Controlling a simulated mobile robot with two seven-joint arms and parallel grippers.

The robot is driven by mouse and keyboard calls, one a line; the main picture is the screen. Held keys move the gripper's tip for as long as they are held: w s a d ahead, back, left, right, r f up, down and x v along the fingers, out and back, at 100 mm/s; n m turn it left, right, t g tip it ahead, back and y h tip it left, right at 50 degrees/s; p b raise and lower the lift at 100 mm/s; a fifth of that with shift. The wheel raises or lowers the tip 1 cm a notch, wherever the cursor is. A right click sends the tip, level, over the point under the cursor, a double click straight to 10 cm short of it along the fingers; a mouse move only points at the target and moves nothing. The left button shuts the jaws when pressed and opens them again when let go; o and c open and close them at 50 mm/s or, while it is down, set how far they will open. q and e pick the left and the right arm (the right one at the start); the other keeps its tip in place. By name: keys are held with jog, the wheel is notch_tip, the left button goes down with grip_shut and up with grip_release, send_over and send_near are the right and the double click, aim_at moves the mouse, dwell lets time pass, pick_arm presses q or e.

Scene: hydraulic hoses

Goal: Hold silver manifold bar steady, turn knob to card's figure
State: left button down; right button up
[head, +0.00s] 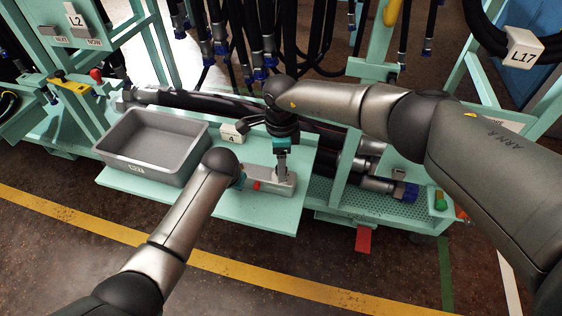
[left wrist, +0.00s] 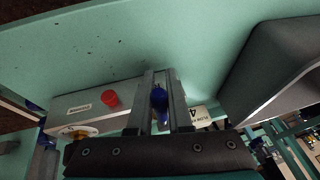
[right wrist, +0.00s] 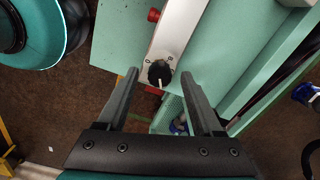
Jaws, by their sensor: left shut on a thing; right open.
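The silver manifold bar (head: 273,187) lies on a mint-green shelf; it also shows in the left wrist view (left wrist: 78,108) and the right wrist view (right wrist: 168,38). My left gripper (left wrist: 161,72) is shut on the bar's end, near a blue fitting (left wrist: 159,97). The black knob (right wrist: 160,72) sits at the bar's other end, its white pointer toward the bottom of the right wrist view. My right gripper (right wrist: 159,76) is open, its fingers on either side of the knob in that view; contact is not visible. The card (head: 232,133) reads 4; it also shows in the left wrist view (left wrist: 203,115).
A red button (left wrist: 110,99) stands on the bar. A grey bin (head: 150,147) stands on the shelf left of the bar. Black hoses (head: 185,100) lie behind, and several hang above. A perforated tray with hose ends (head: 378,186) is at the right.

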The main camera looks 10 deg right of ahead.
notch_tip(320, 180, up, 12)
dwell(0.6)
pick_arm(q)
jog(key=c, duration=0.8)
grip_release()
jog(key=shift+o, duration=0.2)
